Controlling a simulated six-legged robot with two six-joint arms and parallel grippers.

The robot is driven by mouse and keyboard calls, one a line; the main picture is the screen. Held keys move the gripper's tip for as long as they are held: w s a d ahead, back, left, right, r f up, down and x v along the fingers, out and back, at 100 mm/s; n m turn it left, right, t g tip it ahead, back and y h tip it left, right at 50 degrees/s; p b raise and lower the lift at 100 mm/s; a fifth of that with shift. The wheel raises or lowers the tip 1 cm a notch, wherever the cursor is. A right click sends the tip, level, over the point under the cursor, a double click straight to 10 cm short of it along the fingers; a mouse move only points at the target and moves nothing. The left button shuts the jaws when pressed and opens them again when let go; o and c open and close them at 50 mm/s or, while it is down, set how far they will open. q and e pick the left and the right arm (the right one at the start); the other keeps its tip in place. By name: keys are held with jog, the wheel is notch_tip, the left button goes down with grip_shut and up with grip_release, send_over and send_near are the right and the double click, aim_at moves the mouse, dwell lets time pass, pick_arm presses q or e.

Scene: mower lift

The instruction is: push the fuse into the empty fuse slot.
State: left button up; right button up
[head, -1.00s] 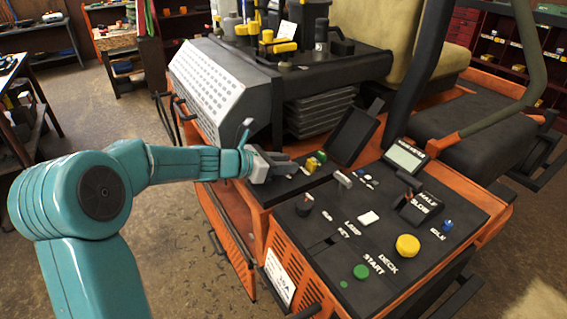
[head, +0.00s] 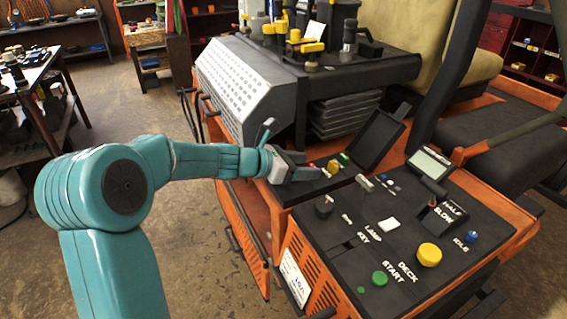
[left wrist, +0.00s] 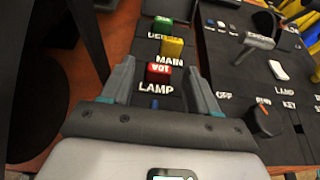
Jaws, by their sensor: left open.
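A red fuse (left wrist: 158,72) stands by the LAMP label in the left wrist view, at the near end of a row of fuses. A yellow fuse (left wrist: 172,46) by the MAIN label and a green fuse (left wrist: 162,25) stand beyond it. My left gripper (left wrist: 158,78) is open, with one finger on each side of the red fuse, and its jaws hold nothing. In the head view the left gripper (head: 304,172) is low over the fuse panel, close to the yellow fuse (head: 333,167) and green fuse (head: 343,158). How deep the red fuse sits cannot be told.
An open black lid (head: 380,138) stands behind the fuses. The control panel to the right carries a key switch (head: 324,206), a white lamp switch (head: 389,224), a yellow button (head: 429,254) and a green start button (head: 379,279). A lever (left wrist: 262,42) rises beside the fuse row.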

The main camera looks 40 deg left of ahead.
pick_arm(q)
jog(key=b+v, duration=0.1)
jog(key=v, duration=1.4)
jog(key=shift+s, duration=0.25)
jog(key=shift+a, duration=0.15)
